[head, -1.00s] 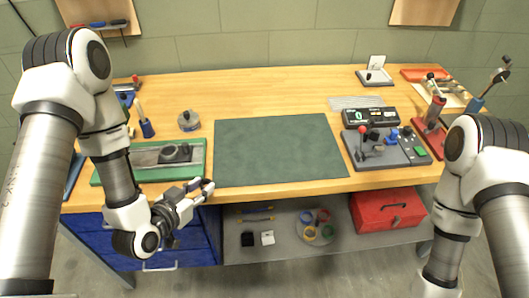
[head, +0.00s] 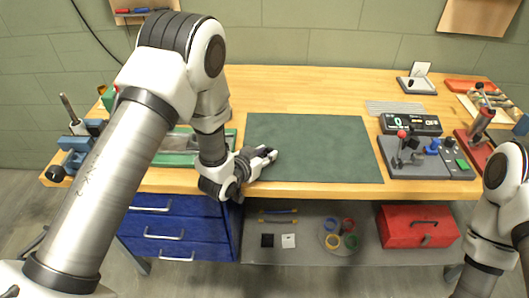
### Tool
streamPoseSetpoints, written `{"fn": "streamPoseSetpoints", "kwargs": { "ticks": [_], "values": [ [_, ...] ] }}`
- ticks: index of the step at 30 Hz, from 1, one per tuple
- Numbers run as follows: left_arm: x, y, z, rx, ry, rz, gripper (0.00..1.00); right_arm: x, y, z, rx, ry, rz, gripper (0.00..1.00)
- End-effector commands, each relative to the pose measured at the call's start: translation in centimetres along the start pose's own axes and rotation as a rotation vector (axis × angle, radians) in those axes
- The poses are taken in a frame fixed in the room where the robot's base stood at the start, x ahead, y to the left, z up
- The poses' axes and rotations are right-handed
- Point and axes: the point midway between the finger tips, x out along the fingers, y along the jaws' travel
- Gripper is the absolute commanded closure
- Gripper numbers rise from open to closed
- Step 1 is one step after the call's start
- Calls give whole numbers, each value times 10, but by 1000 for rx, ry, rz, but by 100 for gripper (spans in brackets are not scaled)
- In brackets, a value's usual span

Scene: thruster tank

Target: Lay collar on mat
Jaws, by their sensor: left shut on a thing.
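The dark green mat (head: 320,150) lies flat on the wooden bench, in the middle of the head view. My left gripper (head: 270,153) reaches in from the left, its fingertips over the left part of the mat. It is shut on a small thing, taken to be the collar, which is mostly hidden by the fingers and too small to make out. I cannot tell whether it touches the mat. My right arm shows at the right edge, and its gripper is out of view.
Left of the mat is a green-edged tray (head: 178,158), partly behind my left arm. Right of it stand a grey fixture (head: 405,165) with a red knob and a display box (head: 412,124). A red toolbox (head: 420,228) sits on the shelf below. The rest of the mat is clear.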

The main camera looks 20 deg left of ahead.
Motion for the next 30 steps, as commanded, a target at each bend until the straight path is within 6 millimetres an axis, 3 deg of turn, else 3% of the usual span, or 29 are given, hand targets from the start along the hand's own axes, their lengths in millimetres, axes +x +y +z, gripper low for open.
{"fn": "streamPoseSetpoints", "kwargs": {
  "ticks": [11, 12, 13, 24, 30],
  "values": [
    [3, 0, 8, 0, 2, -1, 94, 3, 0, 0, 0, 0, 0, 60],
    [2, 0, 6, 0, 2, -1, 56, 2, 0, 0, 0, 0, 0, 60],
    [2, 0, 6, 0, 2, -1, 45, 2, 0, 0, 0, 0, 0, 60],
    [-1, 0, 2, 0, 1, -1, 45, -2, 0, 0, 0, 0, 0, 60],
    [-37, -1, 6, -2, 0, -3, 45, 10, 0, 0, 0, 0, 0, 60]
  ]
}}
